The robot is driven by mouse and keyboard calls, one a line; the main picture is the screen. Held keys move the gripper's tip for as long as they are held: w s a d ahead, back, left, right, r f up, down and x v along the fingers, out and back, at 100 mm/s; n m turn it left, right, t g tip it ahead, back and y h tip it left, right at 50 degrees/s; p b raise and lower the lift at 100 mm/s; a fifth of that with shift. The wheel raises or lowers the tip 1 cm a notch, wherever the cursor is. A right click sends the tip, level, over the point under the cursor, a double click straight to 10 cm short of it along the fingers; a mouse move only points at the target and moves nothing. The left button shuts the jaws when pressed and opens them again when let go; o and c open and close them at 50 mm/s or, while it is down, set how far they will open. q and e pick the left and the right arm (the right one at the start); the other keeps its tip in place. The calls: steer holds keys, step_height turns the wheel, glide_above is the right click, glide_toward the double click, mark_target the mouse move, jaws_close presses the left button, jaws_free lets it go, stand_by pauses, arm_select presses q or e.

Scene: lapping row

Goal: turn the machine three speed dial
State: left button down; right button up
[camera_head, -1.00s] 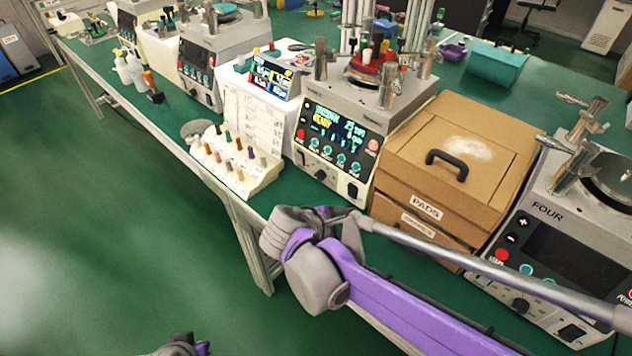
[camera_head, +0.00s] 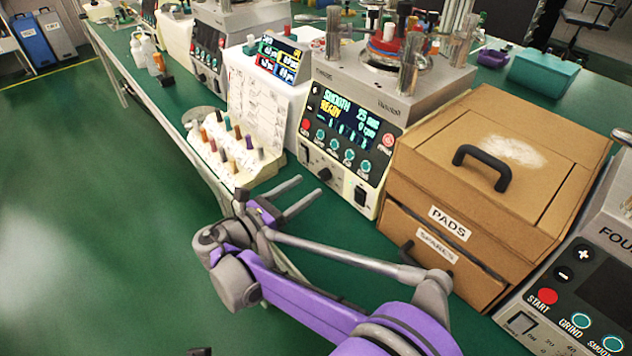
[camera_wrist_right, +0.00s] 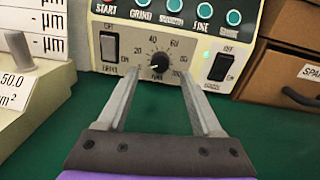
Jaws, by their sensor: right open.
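Machine three (camera_head: 345,120) is a grey and cream unit with a lit screen reading SMOOTH and READY. Its speed dial (camera_wrist_right: 158,62) is a round black knob with a pale pointer line, low on the front panel between two rocker switches. A number scale is printed around it. The dial also shows in the head view (camera_head: 325,173). My right gripper (camera_head: 310,186) is open and empty, its two fingers pointing at the panel. In the right wrist view its fingertips (camera_wrist_right: 160,76) lie either side of the dial; contact cannot be told. My left gripper is not recognisable.
A cardboard box marked PADS (camera_head: 420,190), with a black handle, stands close on the right. A cream rack of coloured pegs (camera_head: 240,165) stands on the left. Machine four (camera_head: 600,270) is at the right edge. Green bench top shows in front of the panel.

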mark_target(321, 177)
steer(key=shift+b+x, duration=0.35)
steer(key=shift+x, duration=1.9)
steer(key=shift+c, duration=0.4)
jaws_close()
